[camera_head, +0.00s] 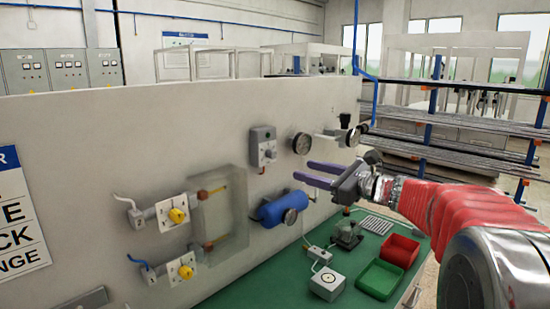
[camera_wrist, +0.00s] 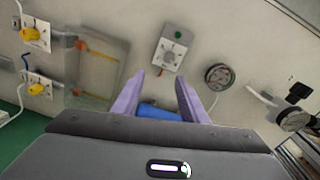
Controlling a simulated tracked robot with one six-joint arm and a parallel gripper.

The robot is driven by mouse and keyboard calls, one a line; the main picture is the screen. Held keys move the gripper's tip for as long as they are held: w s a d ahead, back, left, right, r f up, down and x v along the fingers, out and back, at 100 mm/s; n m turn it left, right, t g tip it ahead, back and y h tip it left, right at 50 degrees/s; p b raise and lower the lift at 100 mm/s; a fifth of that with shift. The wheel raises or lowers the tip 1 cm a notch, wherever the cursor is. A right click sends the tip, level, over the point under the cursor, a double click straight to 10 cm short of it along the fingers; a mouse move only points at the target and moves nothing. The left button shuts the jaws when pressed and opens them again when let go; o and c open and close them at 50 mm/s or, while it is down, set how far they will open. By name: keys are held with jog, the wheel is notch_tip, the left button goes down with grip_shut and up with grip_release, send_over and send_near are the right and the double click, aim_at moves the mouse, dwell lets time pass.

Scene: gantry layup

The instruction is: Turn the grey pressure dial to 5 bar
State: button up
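The grey dial (camera_head: 269,152) sits on a grey box on the upright pale panel, with a small green spot above the knob. It also shows in the wrist view (camera_wrist: 173,50), upper middle, just beyond my fingertips; its scale is too small to read. My gripper (camera_head: 303,170) is open, its two purple fingers apart with nothing between them. In the wrist view my gripper (camera_wrist: 160,75) points at the panel below the dial, apart from it. A round gauge (camera_head: 301,143) is right of the dial, also in the wrist view (camera_wrist: 218,75); its reading is not legible.
A blue cylinder (camera_head: 284,208) is mounted below the dial. A clear cover (camera_head: 220,208) and yellow knobs (camera_head: 179,215) are to the left. A green bench (camera_head: 250,280) below holds red (camera_head: 402,250) and green (camera_head: 380,278) trays.

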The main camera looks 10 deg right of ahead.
aim_at(275, 155)
jog(key=shift+w+d+r+m+t, duration=0.15)
jog(key=shift+w+d+r+m, duration=0.1)
jog(key=shift+d, duration=0.15)
jog(key=shift+w+d+r+m+t, duration=0.1)
jog(key=shift+w+d+m+t, duration=0.1)
jog(key=shift+d, duration=0.15)
jog(key=shift+a, duration=0.1)
jog(key=x, duration=1.3)
jog(key=shift+w+a+f, duration=0.1)
jog(key=shift+w+a, duration=0.1)
jog(key=shift+w, duration=0.15)
jog(key=shift+c, duration=0.6)
jog(key=shift+d, duration=0.1)
grip_shut()
